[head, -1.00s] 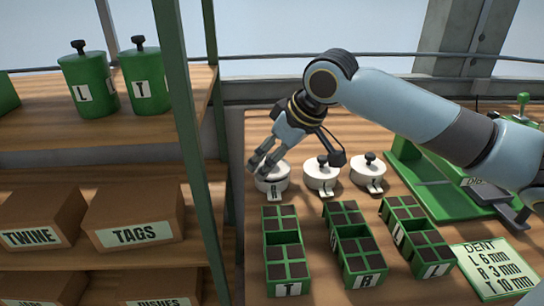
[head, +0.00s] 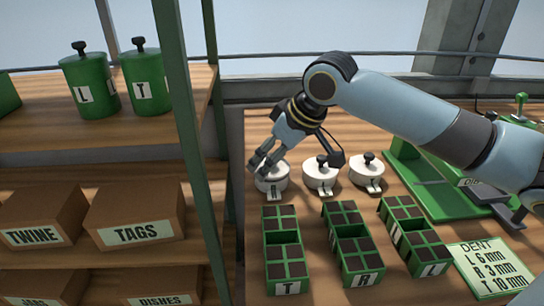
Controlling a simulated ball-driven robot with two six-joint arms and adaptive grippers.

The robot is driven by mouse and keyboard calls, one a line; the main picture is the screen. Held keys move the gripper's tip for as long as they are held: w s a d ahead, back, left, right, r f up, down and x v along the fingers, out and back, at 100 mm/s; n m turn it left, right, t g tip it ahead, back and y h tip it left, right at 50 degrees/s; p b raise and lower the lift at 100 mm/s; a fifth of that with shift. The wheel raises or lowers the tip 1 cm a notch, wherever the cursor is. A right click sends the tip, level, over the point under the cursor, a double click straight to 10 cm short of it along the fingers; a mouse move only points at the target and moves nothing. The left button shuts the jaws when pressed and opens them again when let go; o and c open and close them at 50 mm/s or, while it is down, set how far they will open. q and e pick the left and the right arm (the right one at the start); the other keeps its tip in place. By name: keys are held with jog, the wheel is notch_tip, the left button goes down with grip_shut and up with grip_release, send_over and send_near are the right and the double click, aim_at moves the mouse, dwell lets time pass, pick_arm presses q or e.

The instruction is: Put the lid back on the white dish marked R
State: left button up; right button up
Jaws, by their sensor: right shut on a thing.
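The white dish marked R (head: 273,184) is the leftmost of three white dishes on the bench. Its small label faces front and is hard to read. My right gripper (head: 266,165) reaches down over this dish from above, and its fingertips are at the dish's top. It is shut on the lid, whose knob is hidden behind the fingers. I cannot tell whether the lid sits fully on the rim. My left gripper is not in view.
A middle dish (head: 320,176) and a right dish (head: 367,175), both with black-knobbed lids, stand close by. Green seed trays (head: 287,281) lie in front. A green machine (head: 425,190) stands right, and a shelf post (head: 190,130) rises left.

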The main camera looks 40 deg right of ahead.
jog(key=shift+p, duration=0.4)
jog(key=shift+f+p, duration=0.15)
jog(key=shift+p, duration=0.25)
dwell(0.9)
jog(key=shift+p, duration=0.45)
dwell(0.6)
jog(key=o, duration=1)
jog(key=shift+o, duration=0.5)
notch_tip(320, 180, up, 7)
jog(key=p, duration=0.8)
